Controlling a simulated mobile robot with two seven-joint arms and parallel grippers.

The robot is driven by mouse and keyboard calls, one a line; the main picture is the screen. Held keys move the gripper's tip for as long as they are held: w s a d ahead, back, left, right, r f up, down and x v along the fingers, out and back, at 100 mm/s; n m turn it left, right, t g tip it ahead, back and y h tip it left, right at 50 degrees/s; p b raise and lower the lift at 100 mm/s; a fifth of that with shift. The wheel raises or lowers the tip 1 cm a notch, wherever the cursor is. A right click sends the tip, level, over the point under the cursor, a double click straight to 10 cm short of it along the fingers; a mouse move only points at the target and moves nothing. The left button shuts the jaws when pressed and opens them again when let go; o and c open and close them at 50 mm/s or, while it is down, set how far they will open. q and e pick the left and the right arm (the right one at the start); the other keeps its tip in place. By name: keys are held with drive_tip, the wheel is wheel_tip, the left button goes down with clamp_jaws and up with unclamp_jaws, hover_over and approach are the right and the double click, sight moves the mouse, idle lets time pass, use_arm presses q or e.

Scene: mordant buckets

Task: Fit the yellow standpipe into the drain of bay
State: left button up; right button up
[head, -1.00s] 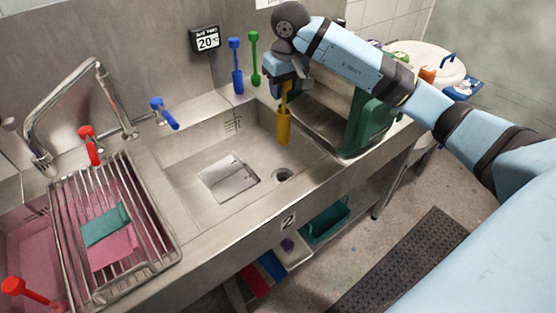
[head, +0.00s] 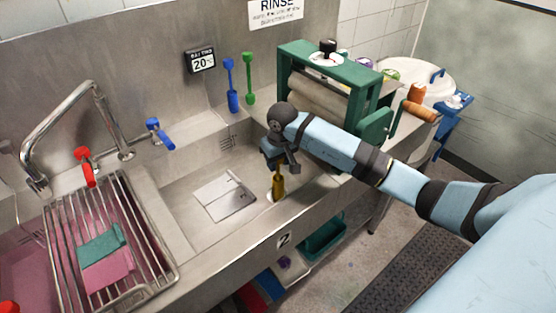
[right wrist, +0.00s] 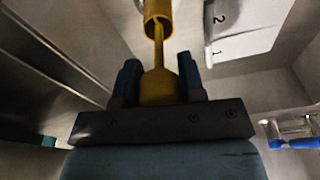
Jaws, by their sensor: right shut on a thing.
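The yellow standpipe (head: 279,187) is held upright by my right gripper (head: 280,166), with its wide lower end at the drain (head: 269,195) of the sink bay marked 2. The drain is mostly hidden behind the pipe. I cannot tell whether the end is seated in it or just above it. In the right wrist view, the fingers of the gripper (right wrist: 158,78) are shut on the top of the standpipe (right wrist: 158,30). My left gripper is not in view.
A metal plate (head: 223,195) lies on the bay floor left of the drain. Blue (head: 232,88) and green (head: 249,80) standpipes stand on the back ledge. A green wringer (head: 300,60) stands close behind my right arm. A rack (head: 160,262) covers the left bay.

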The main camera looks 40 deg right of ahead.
drive_tip(key=shift+f, duration=0.1)
drive_tip(key=shift+f, duration=0.15)
drive_tip(key=o, duration=1.1)
drive_tip(key=shift+o, duration=0.2)
drive_tip(key=shift+r, duration=0.6)
drive_tip(key=r, duration=0.3)
drive_tip(key=s+r, duration=0.1)
drive_tip(key=r, duration=0.3)
drive_tip(key=r+b, duration=0.1)
drive_tip(key=r, duration=0.3)
drive_tip(key=shift+s, duration=0.25)
drive_tip(key=shift+a, duration=0.1)
